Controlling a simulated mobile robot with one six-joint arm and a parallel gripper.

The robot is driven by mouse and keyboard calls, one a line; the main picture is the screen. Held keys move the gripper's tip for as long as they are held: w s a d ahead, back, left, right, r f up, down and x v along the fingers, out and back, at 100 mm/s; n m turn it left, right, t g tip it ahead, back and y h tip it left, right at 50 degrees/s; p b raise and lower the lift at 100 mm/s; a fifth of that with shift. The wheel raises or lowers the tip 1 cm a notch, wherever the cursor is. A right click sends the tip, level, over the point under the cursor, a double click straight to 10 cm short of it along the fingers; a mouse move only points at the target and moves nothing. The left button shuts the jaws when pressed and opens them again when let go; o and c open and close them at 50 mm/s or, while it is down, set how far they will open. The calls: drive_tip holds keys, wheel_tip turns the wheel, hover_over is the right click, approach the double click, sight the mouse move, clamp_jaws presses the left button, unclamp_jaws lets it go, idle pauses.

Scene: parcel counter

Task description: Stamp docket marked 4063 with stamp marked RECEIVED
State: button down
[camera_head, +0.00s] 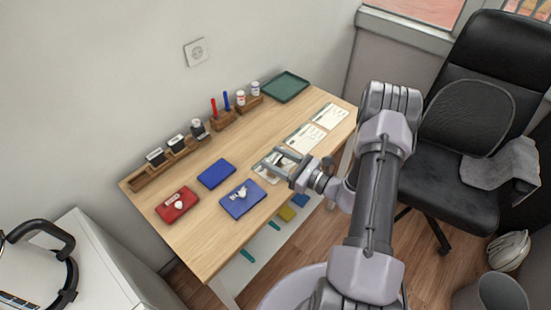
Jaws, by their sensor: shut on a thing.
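My gripper (274,160) is over the right half of the wooden counter, above the nearest of three pale dockets (266,175). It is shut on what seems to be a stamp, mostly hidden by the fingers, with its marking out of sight. I cannot tell whether it touches the docket. Two more dockets lie in a row beyond, a middle one (305,138) and a far one (330,115). Their numbers are too small to read. Several dark stamps (177,143) stand in a wooden rack (140,182) at the back left; its left end is bare.
A red ink pad (177,204), a closed blue pad (216,173) and another blue pad (242,199) with a pale thing on it lie left of my gripper. Pens (226,101), small bottles (255,88) and a green tray (285,87) line the back. A chair (462,140) stands right.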

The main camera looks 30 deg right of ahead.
drive_tip(key=shift+f, duration=0.35)
idle(0.4)
wheel_tip(320, 180, up, 6)
drive_tip(key=p, duration=0.3)
drive_tip(key=shift+r+p, duration=0.1)
drive_tip(key=shift+p, duration=0.3)
